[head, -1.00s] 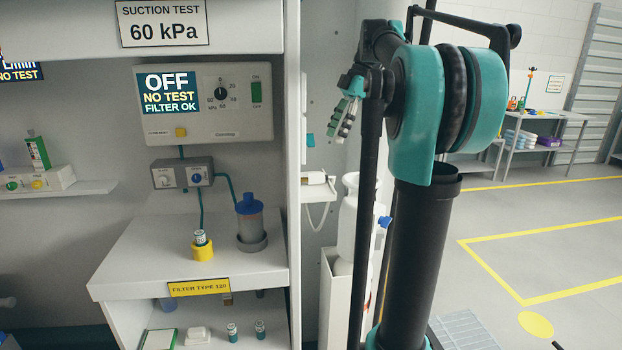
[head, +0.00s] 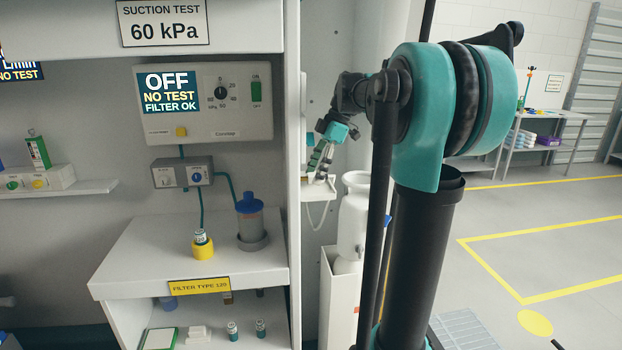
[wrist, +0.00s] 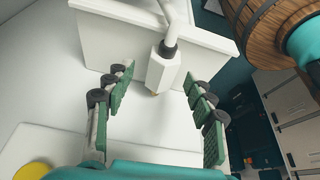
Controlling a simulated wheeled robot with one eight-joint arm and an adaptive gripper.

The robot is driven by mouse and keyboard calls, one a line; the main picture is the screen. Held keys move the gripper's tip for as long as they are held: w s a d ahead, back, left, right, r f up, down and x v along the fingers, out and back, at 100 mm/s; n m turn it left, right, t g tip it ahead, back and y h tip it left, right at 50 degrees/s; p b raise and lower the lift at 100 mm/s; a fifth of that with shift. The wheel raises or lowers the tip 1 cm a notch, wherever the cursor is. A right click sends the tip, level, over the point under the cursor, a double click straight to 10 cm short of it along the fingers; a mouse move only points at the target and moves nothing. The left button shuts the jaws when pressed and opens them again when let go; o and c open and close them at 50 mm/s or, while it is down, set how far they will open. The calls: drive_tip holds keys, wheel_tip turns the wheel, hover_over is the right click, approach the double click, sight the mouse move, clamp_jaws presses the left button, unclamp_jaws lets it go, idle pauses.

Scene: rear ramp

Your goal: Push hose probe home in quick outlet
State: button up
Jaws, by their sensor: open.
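The hose probe (wrist: 164,70) is a white block with a small brass-coloured tip and a pale hose at its upper end. It shows in the wrist view in front of a white panel. My gripper (wrist: 160,82) is open, with its green-padded fingers on either side of the probe and visible gaps on both sides. In the head view my gripper (head: 321,160) is beside the wall at a small white holder (head: 319,188), with a hose loop hanging below it. I cannot make out the quick outlet for certain in either view.
A white cylinder (head: 355,225) stands below my gripper. The cabinet's upright edge (head: 293,170) is just left of it. A suction unit (head: 215,105) reading OFF and a canister (head: 250,220) are further left. Open floor lies at right.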

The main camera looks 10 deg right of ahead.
drive_tip(key=shift+f, duration=0.15)
clamp_jaws()
drive_tip(key=shift+a, duration=0.1)
idle(0.4)
